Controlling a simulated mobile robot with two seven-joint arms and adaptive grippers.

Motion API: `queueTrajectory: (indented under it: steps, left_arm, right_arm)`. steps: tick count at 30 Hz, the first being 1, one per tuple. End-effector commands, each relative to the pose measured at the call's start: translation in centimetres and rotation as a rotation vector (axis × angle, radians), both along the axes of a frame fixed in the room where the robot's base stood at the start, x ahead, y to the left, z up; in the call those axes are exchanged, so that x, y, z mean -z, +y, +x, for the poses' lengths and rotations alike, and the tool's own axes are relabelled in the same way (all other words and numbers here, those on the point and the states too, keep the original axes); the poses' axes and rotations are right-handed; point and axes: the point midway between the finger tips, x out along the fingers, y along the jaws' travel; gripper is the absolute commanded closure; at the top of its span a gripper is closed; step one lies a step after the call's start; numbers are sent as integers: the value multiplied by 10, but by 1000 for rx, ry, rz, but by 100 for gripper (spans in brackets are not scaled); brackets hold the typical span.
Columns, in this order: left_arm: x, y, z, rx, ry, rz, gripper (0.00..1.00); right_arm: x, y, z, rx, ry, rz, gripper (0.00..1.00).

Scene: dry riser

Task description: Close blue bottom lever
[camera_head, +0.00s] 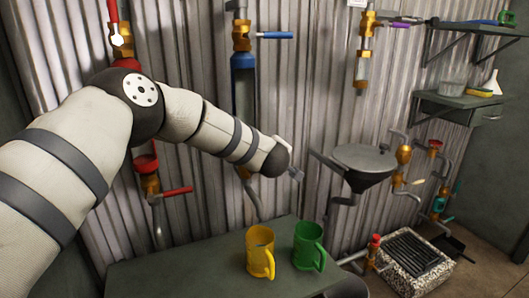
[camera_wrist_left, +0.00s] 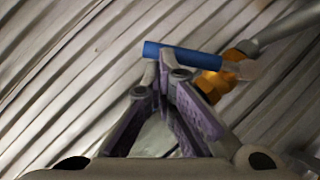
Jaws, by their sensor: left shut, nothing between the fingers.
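The blue bottom lever (camera_wrist_left: 190,57) shows in the left wrist view, lying slightly tilted across the upper middle. Its right end meets an orange valve body (camera_wrist_left: 215,84). My left gripper (camera_wrist_left: 158,66) is shut and empty, with its fingertips at the lever's lower edge towards its left end. I cannot tell whether they touch it. My right gripper is not in view.
A table (camera_head: 190,265) with a yellow mug (camera_head: 259,255) and a green mug (camera_head: 307,245) stands below my arm. A red-handled valve (camera_head: 175,191) is left of the blue pipe (camera_head: 244,85). A dark round basin (camera_head: 364,160) is to the right. Corrugated wall lies behind.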

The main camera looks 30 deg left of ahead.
Motion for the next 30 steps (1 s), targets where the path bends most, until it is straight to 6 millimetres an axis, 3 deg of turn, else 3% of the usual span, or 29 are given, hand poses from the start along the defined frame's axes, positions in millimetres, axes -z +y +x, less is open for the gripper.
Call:
queueTrajectory:
  steps: [4, 30]
  left_arm:
    - [7, -3, 6, -3, 69, 62, 100]
    - [31, -14, 19, -4, 66, 57, 100]
  right_arm:
    - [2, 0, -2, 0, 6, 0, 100]
    - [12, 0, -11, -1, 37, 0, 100]
